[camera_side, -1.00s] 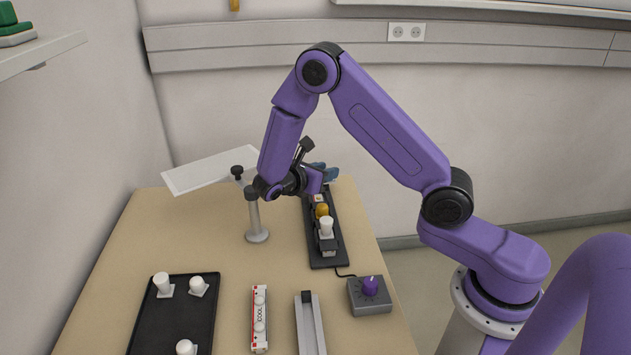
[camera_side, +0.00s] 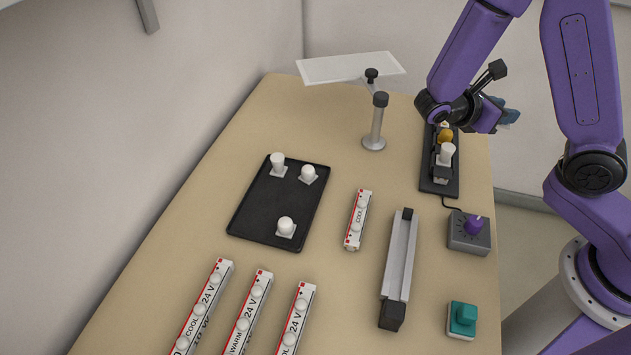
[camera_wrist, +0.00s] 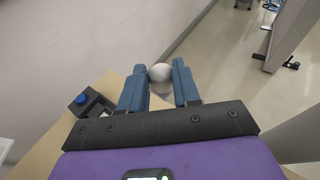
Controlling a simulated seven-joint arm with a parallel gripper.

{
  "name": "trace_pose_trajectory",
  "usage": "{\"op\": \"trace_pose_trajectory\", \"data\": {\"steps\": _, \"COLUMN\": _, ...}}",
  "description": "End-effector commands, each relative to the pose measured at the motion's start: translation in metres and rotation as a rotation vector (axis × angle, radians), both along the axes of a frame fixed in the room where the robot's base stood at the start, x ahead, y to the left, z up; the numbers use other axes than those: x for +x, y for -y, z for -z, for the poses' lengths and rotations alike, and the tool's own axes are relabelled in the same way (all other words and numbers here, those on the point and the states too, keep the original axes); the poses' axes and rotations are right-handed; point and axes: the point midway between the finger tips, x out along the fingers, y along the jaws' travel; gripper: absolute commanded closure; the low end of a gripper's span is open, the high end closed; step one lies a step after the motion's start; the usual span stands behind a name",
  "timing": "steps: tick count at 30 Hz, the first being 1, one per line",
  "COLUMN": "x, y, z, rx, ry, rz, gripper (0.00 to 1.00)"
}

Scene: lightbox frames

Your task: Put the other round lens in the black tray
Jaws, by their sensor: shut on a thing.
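My gripper (camera_side: 505,112) is at the far right of the table, by the far end of a black strip (camera_side: 428,188). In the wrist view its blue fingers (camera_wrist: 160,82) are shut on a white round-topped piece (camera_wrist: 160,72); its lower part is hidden. In the side view the fingers hide it. The black tray (camera_side: 253,212) lies left of centre on the table.
The strip carries a white cylinder (camera_side: 447,153) and a yellow piece (camera_side: 445,136). A grey channel (camera_side: 398,258), a knob box (camera_side: 468,233), a teal button (camera_side: 462,319) and labelled LED bars (camera_side: 244,315) lie nearer.

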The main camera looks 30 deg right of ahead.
Motion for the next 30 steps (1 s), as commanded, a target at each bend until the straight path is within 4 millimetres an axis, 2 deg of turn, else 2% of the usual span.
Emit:
{"op": "trace_pose_trajectory", "data": {"steps": 8, "x": -0.066, "y": -0.026, "z": 0.018, "rx": -0.003, "ry": -0.001, "rz": 0.391, "gripper": 0.97}}
{"op": "trace_pose_trajectory", "data": {"steps": 15, "x": -0.114, "y": -0.071, "z": 0.029, "rx": -0.002, "ry": -0.001, "rz": 0.763, "gripper": 0.97}}
{"op": "trace_pose_trajectory", "data": {"steps": 22, "x": -0.142, "y": -0.129, "z": 0.035, "rx": -0.003, "ry": 0.001, "rz": 1.123, "gripper": 0.97}}
{"op": "trace_pose_trajectory", "data": {"steps": 30, "x": -0.148, "y": -0.204, "z": 0.036, "rx": -0.001, "ry": 0.001, "rz": 1.549, "gripper": 0.97}}
